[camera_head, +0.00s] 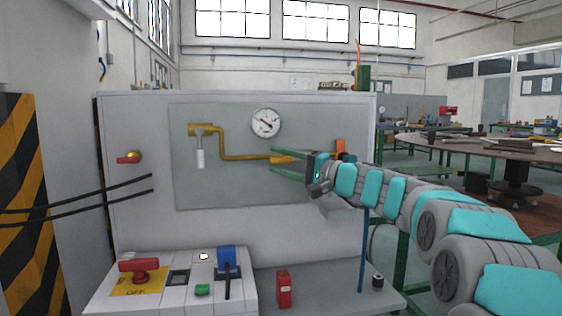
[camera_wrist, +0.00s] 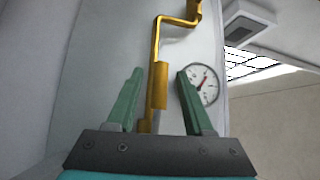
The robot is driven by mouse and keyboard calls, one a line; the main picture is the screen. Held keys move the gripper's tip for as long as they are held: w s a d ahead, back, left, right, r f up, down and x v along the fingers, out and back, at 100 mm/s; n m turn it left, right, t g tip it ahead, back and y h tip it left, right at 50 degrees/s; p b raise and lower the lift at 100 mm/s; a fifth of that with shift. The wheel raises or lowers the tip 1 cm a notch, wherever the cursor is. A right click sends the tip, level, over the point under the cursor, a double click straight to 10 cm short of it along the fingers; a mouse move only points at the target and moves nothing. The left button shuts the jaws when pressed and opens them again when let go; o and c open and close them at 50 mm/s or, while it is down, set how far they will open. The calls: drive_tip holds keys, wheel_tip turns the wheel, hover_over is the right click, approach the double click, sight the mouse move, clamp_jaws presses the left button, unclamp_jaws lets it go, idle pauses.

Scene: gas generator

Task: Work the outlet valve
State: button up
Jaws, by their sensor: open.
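A yellow pipe (camera_head: 235,157) runs across the grey panel, with a thicker yellow section at its right end (camera_head: 284,159). My gripper (camera_head: 272,161) is open, its green fingers pointing left near that thicker section. In the wrist view my fingers (camera_wrist: 159,71) stand apart, with the thick yellow section (camera_wrist: 160,84) showing between them; contact cannot be told. A valve with a pale hanging handle (camera_head: 200,158) is at the pipe's left end. A red-handled valve (camera_head: 130,158) is on the white housing at left. An orange part (camera_head: 340,147) shows behind my wrist. Which one is the outlet valve is not marked.
A round gauge (camera_head: 265,122) sits above the pipe; it also shows in the wrist view (camera_wrist: 205,84). Below are a control box (camera_head: 180,306) with a red switch (camera_head: 139,268) and blue lever (camera_head: 227,260), and a red block (camera_head: 284,290). Black cables (camera_head: 80,208) cross at left.

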clamp_jaws()
idle(1.4)
